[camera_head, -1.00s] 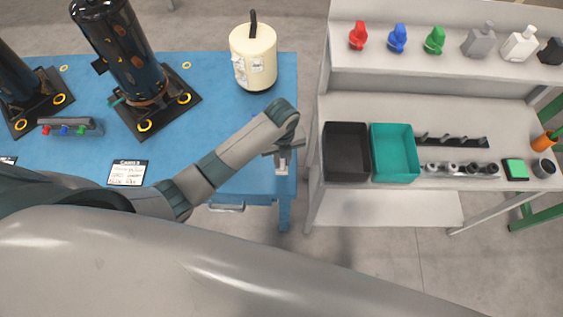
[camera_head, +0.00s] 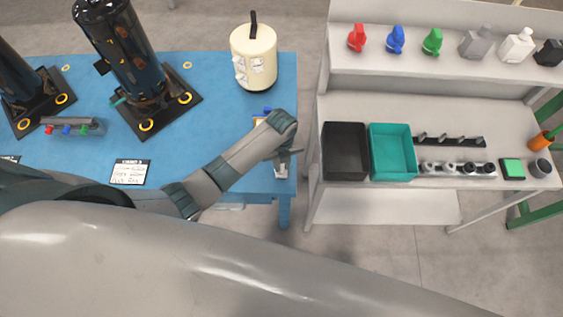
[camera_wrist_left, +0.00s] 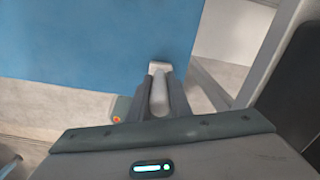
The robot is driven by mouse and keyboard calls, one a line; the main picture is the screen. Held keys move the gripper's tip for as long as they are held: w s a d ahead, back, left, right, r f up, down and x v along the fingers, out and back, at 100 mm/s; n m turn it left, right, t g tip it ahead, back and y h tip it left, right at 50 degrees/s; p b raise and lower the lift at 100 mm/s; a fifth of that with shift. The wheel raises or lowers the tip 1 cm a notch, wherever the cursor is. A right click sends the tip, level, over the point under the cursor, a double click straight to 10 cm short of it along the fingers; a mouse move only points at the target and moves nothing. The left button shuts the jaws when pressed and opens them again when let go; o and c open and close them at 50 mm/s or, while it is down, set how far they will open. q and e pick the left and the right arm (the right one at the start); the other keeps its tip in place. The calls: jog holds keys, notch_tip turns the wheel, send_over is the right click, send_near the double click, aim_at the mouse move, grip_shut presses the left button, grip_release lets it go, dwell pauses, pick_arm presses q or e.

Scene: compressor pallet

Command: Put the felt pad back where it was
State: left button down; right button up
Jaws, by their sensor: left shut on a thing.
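My left gripper (camera_head: 282,164) is over the right front edge of the blue table (camera_head: 215,160). It is shut on a pale, slim thing with a wider block end, which I take to be the felt pad (camera_wrist_left: 159,92). In the left wrist view the pad sticks out between the two fingers (camera_wrist_left: 160,94), with its block end over the blue tabletop near the edge. I cannot tell whether it touches the table. My right gripper is not in view.
A cream canister (camera_head: 254,60) and a black compressor (camera_head: 120,55) stand on the table. A small blue and orange thing shows partly behind my left wrist. On the grey shelf bench are a black bin (camera_head: 345,127), a teal bin (camera_head: 394,128) and a green-topped block (camera_head: 512,168).

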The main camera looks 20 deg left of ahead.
pick_arm(q)
jog(key=c, duration=1.6)
grip_release()
jog(key=shift+c, duration=0.2)
jog(key=shift+r, duration=0.15)
notch_tip(320, 180, up, 10)
jog(key=b, duration=0.3)
jog(key=shift+w, duration=0.1)
jog(key=shift+r+b, duration=0.35)
jog(key=shift+r, duration=0.5)
